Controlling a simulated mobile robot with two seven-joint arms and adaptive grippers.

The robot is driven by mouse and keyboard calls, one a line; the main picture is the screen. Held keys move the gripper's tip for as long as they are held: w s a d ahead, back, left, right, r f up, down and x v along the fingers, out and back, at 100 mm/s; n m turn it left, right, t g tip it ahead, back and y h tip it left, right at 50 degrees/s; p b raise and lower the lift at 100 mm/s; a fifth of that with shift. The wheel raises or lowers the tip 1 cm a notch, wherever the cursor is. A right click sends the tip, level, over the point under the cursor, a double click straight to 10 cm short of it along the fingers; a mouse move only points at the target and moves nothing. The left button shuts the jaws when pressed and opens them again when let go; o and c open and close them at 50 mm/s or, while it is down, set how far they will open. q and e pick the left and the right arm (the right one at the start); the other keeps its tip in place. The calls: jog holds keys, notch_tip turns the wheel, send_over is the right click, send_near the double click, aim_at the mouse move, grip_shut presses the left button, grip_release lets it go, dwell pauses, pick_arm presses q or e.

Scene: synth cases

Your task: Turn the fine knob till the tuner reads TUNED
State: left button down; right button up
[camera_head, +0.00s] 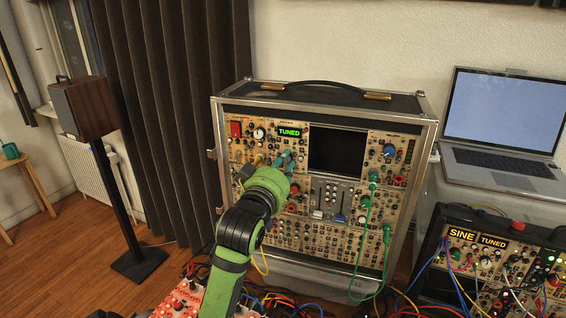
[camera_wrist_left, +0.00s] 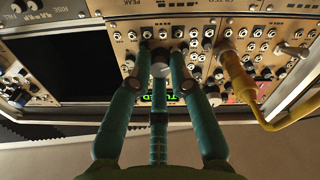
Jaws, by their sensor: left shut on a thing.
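The tuner display (camera_head: 289,132) near the top of the cased synth reads TUNED in green letters. Part of it also shows upside down in the wrist view (camera_wrist_left: 148,98), behind the fingers. My left gripper (camera_head: 283,161) reaches up to the panel just below the display. In the wrist view its teal fingers (camera_wrist_left: 160,55) are shut on a small knob with a grey cap (camera_wrist_left: 160,69), which looks like the fine knob. In the head view the fingers hide that knob. My right gripper is in neither view.
A yellow cable plug (camera_wrist_left: 232,65) sits close beside the fingers. Green cables (camera_head: 365,230) hang at the panel's right side. A second synth case (camera_head: 480,262) at right shows SINE and TUNED signs. An open laptop (camera_head: 500,160) stands behind it. Red-knobbed gear (camera_head: 180,300) lies in front.

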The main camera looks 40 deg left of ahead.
pick_arm(q)
jog(key=shift+r, duration=0.3)
jog(key=c, duration=1.1)
grip_release()
jog(key=shift+c, duration=0.2)
jog(key=shift+a+f, duration=0.1)
jog(key=shift+f, duration=0.05)
jog(key=shift+f, duration=0.1)
